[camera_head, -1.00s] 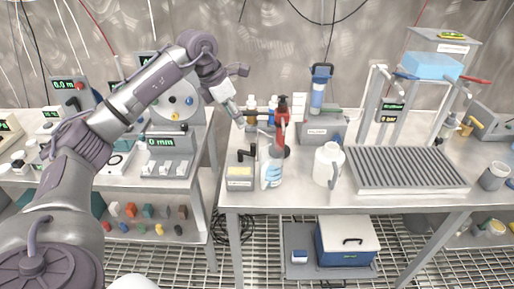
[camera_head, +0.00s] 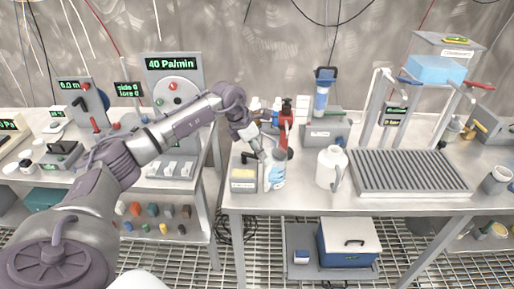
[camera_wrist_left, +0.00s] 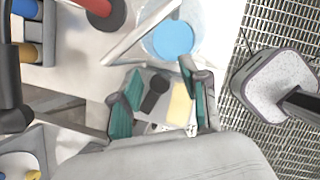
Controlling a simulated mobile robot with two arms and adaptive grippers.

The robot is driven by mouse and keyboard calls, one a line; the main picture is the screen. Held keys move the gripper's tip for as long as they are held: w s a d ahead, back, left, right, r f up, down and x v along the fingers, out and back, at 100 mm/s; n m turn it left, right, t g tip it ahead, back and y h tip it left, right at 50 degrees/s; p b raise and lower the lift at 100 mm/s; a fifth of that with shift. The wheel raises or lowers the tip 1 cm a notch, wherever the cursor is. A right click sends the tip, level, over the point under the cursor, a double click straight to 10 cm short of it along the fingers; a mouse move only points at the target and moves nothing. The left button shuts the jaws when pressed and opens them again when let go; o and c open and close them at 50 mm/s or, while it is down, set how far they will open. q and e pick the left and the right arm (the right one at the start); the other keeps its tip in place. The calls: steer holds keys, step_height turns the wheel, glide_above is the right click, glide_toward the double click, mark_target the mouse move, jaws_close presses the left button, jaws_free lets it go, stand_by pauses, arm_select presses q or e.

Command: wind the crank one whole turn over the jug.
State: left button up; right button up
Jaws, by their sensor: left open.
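A small grey box (camera_head: 243,181) with a yellow label stands at the left front of the right-hand bench. A black crank-like handle (camera_wrist_left: 155,95) sits on it in the left wrist view; in the head view my gripper partly covers it. A clear jug (camera_head: 275,172) with blue on it stands just right of the box; its blue disc (camera_wrist_left: 173,39) shows from above in the left wrist view. My left gripper (camera_head: 257,156) is open above the box. Its teal-padded fingers (camera_wrist_left: 160,100) are spread on either side of the handle, with no visible grip.
A red bottle (camera_head: 286,125) stands behind the clear jug. A white jug (camera_head: 331,168) and a ribbed grey tray (camera_head: 408,174) are to the right. A blue-topped filter unit (camera_head: 324,100) stands behind. The bench's front edge is close to the box.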

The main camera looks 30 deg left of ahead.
arm_select(q)
jaws_close()
stand_by(0.3)
steer(key=m, duration=0.1)
steer(key=s+m+h+b, duration=0.1)
steer(key=m, duration=0.1)
steer(key=m+g+b, duration=0.1)
steer(key=shift+s+m, duration=0.3)
steer(key=shift+s, duration=0.05)
steer(key=shift+s+a+r+m+g+h+b, duration=0.15)
steer(key=shift+s+m+g+h+b, duration=0.2)
steer(key=shift+m, duration=0.7)
steer(key=shift+s+a+f+m+g+h+b, duration=0.15)
steer(key=shift+s+m+g+b, duration=0.25)
steer(key=shift+m, duration=0.65)
steer(key=shift+r, duration=0.1)
jaws_free()
